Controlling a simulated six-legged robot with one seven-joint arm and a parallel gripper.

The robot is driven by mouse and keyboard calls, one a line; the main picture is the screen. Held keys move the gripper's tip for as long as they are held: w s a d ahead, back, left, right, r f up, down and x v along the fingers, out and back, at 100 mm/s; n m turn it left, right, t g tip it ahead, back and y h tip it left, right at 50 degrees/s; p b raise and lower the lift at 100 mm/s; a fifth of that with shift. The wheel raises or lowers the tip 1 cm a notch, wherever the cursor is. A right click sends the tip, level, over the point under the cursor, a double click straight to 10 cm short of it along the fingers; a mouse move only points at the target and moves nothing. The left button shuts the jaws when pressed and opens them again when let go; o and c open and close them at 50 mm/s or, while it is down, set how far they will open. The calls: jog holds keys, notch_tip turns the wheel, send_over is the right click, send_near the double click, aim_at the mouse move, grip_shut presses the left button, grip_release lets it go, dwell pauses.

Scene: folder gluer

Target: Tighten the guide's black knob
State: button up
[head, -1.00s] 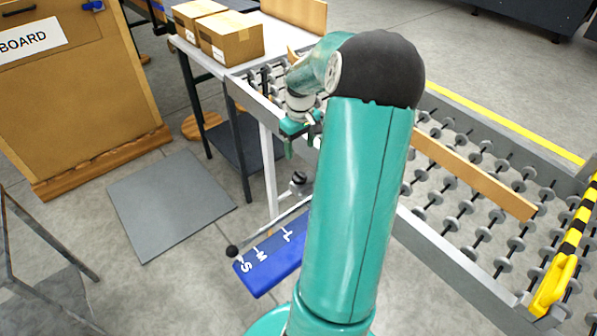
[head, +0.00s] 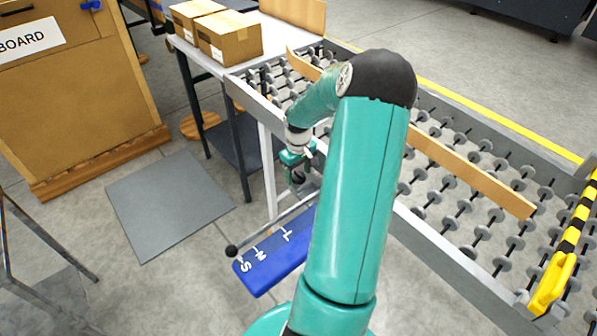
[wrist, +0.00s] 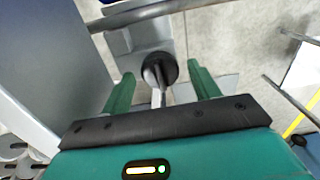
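The black knob (wrist: 160,67) shows in the wrist view as a dark round cap on a metal stem, beside a grey block (wrist: 148,47). My gripper (wrist: 161,78) is open, its two green fingers spread to the left and right of the knob, with gaps on both sides. Whether the fingertips are level with the knob is hard to tell. In the head view my gripper (head: 297,178) points down beside the conveyor's near side and hides the knob. The wooden guide rail (head: 470,172) lies along the conveyor rollers.
A blue S-M-L board (head: 270,262) and a rod with a black ball end (head: 232,251) sit low, left of my arm. The roller conveyor frame (head: 440,252) runs along the right. Cardboard boxes (head: 236,38) stand on a table behind. A grey mat (head: 170,205) lies on the floor.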

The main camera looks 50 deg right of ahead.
jog(key=c, duration=0.8)
jog(key=shift+m, duration=0.3)
jog(key=m, duration=0.8)
jog(key=shift+m, duration=0.4)
jog(key=m, duration=0.8)
jog(key=shift+m, duration=0.3)
